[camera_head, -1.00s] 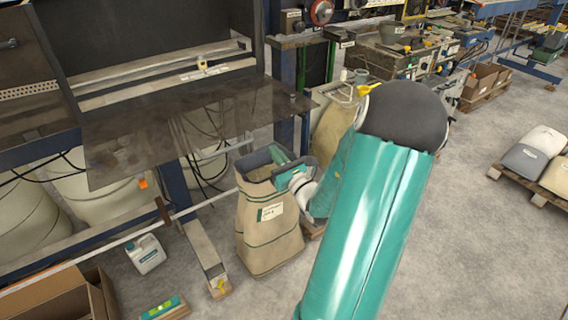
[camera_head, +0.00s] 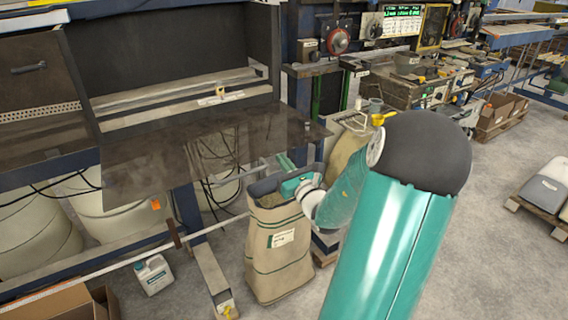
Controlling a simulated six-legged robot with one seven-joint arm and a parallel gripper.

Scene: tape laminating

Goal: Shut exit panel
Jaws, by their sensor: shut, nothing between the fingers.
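The exit panel appears to be the dark, see-through flap (camera_head: 160,170) at the left centre. It hangs open, folded out flat from the front of the dark machine housing, whose opening shows behind it. My gripper (camera_head: 284,160) is shut and empty, just below and near the panel's right corner, above a sack. Its fingertips are small and partly hard to make out. I cannot tell whether it touches the panel. My green arm fills the lower right centre.
An open beige sack (camera_head: 280,250) stands under my gripper. A white jug (camera_head: 153,274) and a cardboard box (camera_head: 55,303) are on the floor at left. A pallet with bags (camera_head: 545,195) stands at right. Grey floor (camera_head: 490,270) is free at the lower right.

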